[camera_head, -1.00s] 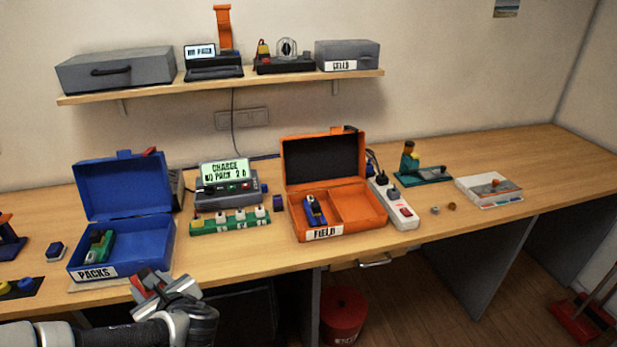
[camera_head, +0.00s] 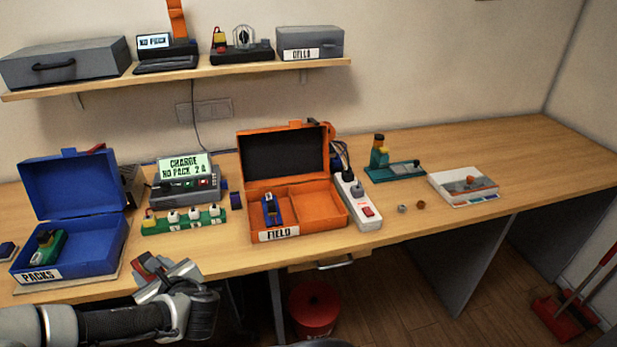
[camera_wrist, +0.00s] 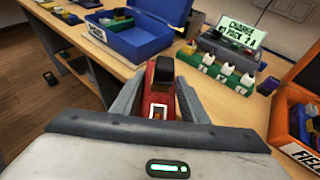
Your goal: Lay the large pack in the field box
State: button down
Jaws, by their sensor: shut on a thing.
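The field box (camera_head: 337,227) is an open orange case with its lid up and a FIELD label. Its left compartment holds a small blue pack (camera_head: 271,209); its right compartment looks empty. My gripper (camera_head: 160,277) is in front of the bench edge, left of the field box. It is shut on a red pack with a black top (camera_wrist: 158,100), which stands between the jaws in the wrist view. In the head view only a bit of red shows at the jaws. Part of the field box (camera_wrist: 297,122) shows at the wrist view's right edge.
The open blue PACKS box (camera_head: 77,262) holds a green pack (camera_head: 43,249). A charger (camera_head: 186,187) and a green strip with white plugs (camera_head: 182,220) lie between the boxes. A white power strip (camera_head: 358,202) stands close on the field box's right. The bench's right end is clear.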

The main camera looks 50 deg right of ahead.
aim_at(297, 152)
jog(key=k+l, duration=0.1)
jog(key=l, duration=0.3)
jog(key=k+l, duration=0.15)
jog(key=l, duration=0.3)
jog(key=k+l, duration=0.1)
jog(key=l, duration=0.3)
jog(key=k+l, duration=0.1)
jog(key=l, duration=0.35)
